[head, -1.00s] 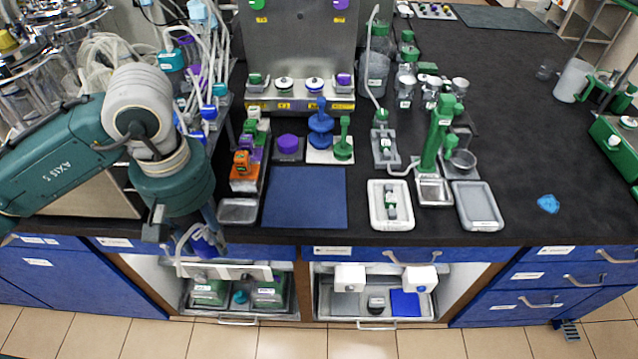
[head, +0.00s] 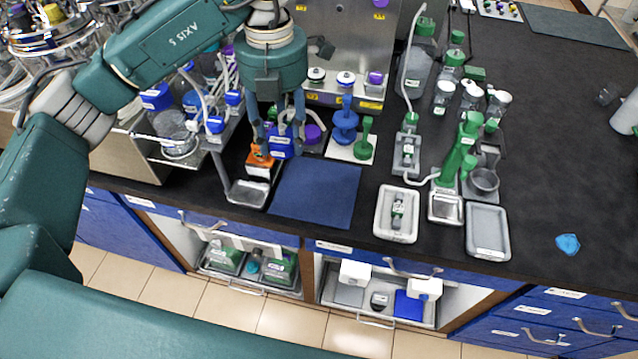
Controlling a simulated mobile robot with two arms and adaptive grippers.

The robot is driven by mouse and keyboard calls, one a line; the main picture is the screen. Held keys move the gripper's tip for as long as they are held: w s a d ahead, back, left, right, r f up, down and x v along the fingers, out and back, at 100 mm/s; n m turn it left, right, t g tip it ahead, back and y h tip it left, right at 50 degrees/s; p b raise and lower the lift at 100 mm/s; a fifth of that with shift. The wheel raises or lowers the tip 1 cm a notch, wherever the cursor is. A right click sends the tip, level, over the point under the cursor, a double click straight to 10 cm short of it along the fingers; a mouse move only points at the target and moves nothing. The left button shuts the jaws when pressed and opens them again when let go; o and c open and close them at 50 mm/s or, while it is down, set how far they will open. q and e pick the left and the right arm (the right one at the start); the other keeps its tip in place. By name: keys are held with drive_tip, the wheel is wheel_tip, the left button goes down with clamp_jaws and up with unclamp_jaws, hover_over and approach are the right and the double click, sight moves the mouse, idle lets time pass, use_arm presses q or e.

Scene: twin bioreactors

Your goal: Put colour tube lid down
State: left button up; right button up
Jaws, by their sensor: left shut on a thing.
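My left gripper (head: 279,137) points down over the back left of the bench, above the top edge of the blue mat. It is shut on a blue lid (head: 282,149) with a small white label. The lid shows between the fingers, in front of the purple round piece (head: 313,133) and right of the orange block (head: 260,161). I cannot tell whether the lid touches anything below. My right gripper is not in view.
The blue mat (head: 318,195) is bare. A small metal tray (head: 248,193) lies left of it. A white plate with blue and green stands (head: 345,151) is behind right. Blue-capped tubing and vessels (head: 190,105) crowd the left. A grey tray (head: 488,232) lies right.

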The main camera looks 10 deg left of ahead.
use_arm(q)
drive_tip(key=n, duration=0.1)
drive_tip(key=w+r+n, duration=0.1)
drive_tip(key=n, duration=0.1)
drive_tip(key=shift+d+r+n, duration=0.15)
drive_tip(key=shift+d+n, duration=0.05)
drive_tip(key=shift+n, duration=0.1)
drive_tip(key=shift+f, duration=0.35)
drive_tip(key=p, duration=0.3)
hover_over(293, 200)
wheel_tip(293, 200, down, 15)
drive_tip(key=shift+r, duration=0.1)
wheel_tip(293, 200, down, 4)
drive_tip(key=shift+f+p, duration=0.1)
drive_tip(key=shift+p, duration=0.3)
drive_tip(key=shift+f, duration=0.1)
drive_tip(key=shift+f, duration=0.15)
drive_tip(key=o, duration=1)
